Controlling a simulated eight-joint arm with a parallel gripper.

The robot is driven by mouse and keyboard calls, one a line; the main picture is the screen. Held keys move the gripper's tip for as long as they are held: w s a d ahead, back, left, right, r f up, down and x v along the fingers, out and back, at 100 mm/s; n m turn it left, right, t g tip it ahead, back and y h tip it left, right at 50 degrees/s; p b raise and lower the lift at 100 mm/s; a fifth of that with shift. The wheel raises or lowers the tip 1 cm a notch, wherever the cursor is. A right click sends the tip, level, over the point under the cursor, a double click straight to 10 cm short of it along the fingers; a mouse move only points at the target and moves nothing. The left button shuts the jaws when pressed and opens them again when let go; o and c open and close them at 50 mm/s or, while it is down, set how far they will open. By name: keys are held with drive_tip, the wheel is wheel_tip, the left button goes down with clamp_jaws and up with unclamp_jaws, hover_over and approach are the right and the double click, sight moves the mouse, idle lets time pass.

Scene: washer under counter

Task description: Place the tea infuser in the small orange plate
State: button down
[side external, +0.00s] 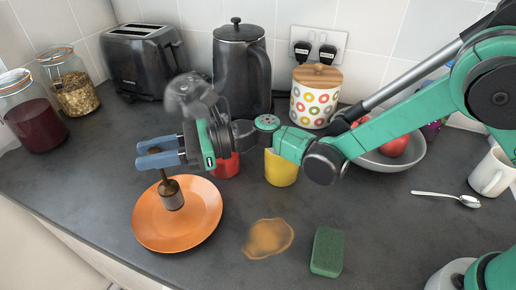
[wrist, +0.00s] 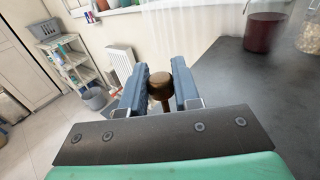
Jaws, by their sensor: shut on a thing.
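The tea infuser (side external: 172,196), with a dark metal body and a thin brown handle, hangs slightly tilted from my gripper (side external: 152,152). The blue fingers are shut on its handle. In the wrist view, the infuser's rounded brown end (wrist: 158,86) shows between my gripper's fingers (wrist: 158,82). The small orange plate (side external: 200,225) lies on the dark counter. In the side view the infuser's body appears over the plate's middle; I cannot tell whether it touches the plate. The plate is hidden in the wrist view.
A red cup (side external: 227,166) and a yellow cup (side external: 281,168) stand behind and right of the plate. A brown spill (side external: 268,238) and a green sponge (side external: 327,251) lie to its right. Kettle (side external: 241,75), toaster (side external: 142,62) and jars (side external: 33,115) line the back and left.

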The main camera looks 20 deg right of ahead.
sight(165, 181)
drive_tip(key=shift+f, duration=1.25)
drive_tip(key=shift+f, duration=0.15)
drive_tip(key=c, duration=0.6)
unclamp_jaws()
drive_tip(key=shift+c, duration=0.2)
